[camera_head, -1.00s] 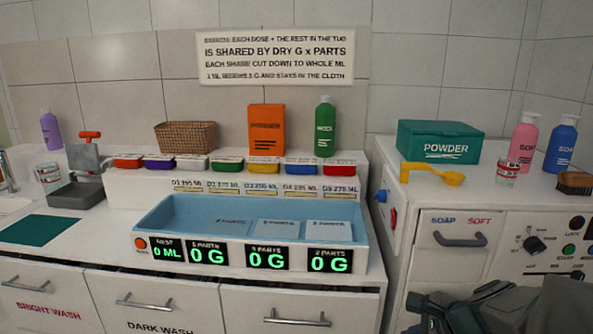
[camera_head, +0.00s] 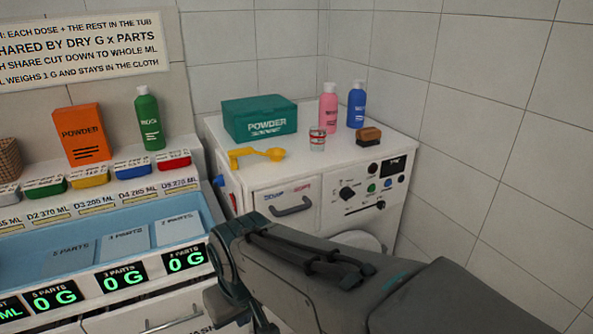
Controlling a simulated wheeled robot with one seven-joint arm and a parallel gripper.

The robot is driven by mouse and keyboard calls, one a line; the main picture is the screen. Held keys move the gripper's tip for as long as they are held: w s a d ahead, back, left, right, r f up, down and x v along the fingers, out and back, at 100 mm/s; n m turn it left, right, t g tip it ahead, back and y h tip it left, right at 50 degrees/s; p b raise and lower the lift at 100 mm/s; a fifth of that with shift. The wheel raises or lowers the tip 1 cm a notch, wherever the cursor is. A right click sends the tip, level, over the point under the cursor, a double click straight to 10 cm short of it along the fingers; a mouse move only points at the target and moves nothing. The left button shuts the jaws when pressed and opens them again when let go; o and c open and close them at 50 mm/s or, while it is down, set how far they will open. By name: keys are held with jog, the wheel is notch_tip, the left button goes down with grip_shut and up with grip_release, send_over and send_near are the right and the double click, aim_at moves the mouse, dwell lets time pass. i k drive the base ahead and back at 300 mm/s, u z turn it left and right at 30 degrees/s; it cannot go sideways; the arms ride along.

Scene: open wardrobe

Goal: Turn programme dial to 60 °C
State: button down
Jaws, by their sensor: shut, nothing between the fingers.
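The washing machine (camera_head: 333,218) stands at the right, with its control panel on the right part of the front. A large black dial (camera_head: 347,193) with small marks around it sits on the left of this panel. Its marks and pointer are too small to read, so I cannot tell its setting. Part of my arm crosses the lower right and bends downward in front of the machine's lower front. My gripper itself does not show, and no finger is seen at the dial.
The panel also has small buttons, a slider (camera_head: 364,209) and a dark display (camera_head: 395,167). A drawer handle (camera_head: 291,206) is left of the dial. A teal powder box (camera_head: 260,119), yellow scoop (camera_head: 258,155), glass (camera_head: 317,139), bottles (camera_head: 328,107) and brush (camera_head: 368,136) stand on top.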

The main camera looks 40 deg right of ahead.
aim_at(346, 194)
jog(key=z, duration=2.3)
jog(key=k, duration=0.45)
jog(key=u, duration=0.3)
jog(key=i, duration=0.4)
